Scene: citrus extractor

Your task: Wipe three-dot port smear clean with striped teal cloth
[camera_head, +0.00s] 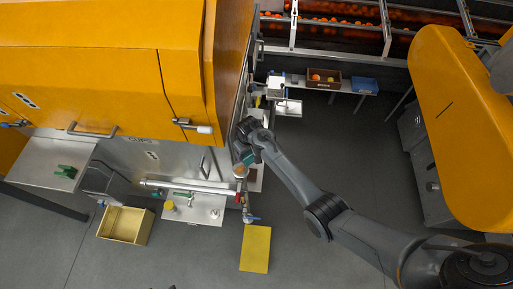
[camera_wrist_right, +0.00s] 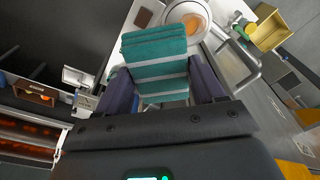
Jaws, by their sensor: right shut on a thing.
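My right gripper (camera_wrist_right: 161,78) is shut on the striped teal cloth (camera_wrist_right: 156,48), a folded pad with teal and pale grey bands. In the head view the right gripper (camera_head: 243,151) is beside the yellow machine's right side, with a bit of teal cloth (camera_head: 247,159) showing. A round port (camera_wrist_right: 190,18) with a pale rim and orange-brown inside lies just beyond the cloth in the right wrist view. The cloth's far edge overlaps its lower left part in the picture; I cannot tell whether they touch. I cannot make out the smear or the dot marking there. My left gripper is not in view.
A yellow tray box (camera_head: 124,225) stands on the floor at left. A steel shelf (camera_head: 203,211) with small items and pipes sits below the machine (camera_head: 100,80). A yellow mat (camera_head: 256,249) lies on the floor. A bench (camera_head: 292,85) carries a brown crate (camera_head: 323,79) and blue bin (camera_head: 364,85).

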